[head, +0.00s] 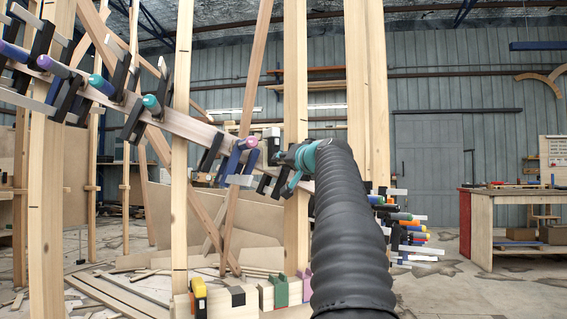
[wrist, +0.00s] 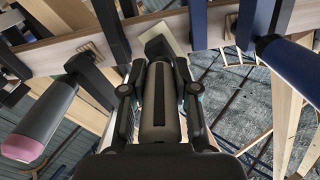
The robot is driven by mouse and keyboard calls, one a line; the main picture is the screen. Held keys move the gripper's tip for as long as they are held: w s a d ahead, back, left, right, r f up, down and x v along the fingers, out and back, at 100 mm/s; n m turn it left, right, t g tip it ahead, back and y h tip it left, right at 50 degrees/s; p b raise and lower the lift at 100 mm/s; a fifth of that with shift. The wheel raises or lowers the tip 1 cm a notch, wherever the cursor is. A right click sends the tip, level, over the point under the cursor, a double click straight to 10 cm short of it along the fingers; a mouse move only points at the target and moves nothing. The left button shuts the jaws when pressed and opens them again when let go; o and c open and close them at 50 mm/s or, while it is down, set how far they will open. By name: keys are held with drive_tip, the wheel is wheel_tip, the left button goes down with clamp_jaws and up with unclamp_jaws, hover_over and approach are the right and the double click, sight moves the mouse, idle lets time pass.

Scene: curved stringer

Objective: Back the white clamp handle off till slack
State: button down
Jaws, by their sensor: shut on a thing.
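The clamp handle (wrist: 158,115) shows in the wrist view as a pale grey-beige grip with a dark slot along it. My gripper (wrist: 159,92) is shut on it, with one finger on each side. The handle's dark upper end meets the clamp at the laminated wooden stringer (wrist: 75,57). In the head view my gripper (head: 288,160) is at the lower right end of the sloping stringer (head: 190,127), by a wooden post. My arm hides part of that clamp, and I cannot tell whether its pad presses the wood.
A grey handle with a pink end (wrist: 38,128) is close on the left in the wrist view, and a dark blue handle (wrist: 292,72) is close on the right. Upright posts (head: 296,80) flank the stringer. A workbench (head: 510,220) stands far right.

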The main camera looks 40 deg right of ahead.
drive_tip(key=shift+n, duration=1.7)
drive_tip(key=c, duration=0.9)
unclamp_jaws()
drive_tip(key=shift+o, duration=0.2)
drive_tip(key=shift+s, duration=0.15)
drive_tip(key=s+a, duration=0.2)
drive_tip(key=s, duration=0.9)
drive_tip(key=shift+s, duration=0.3)
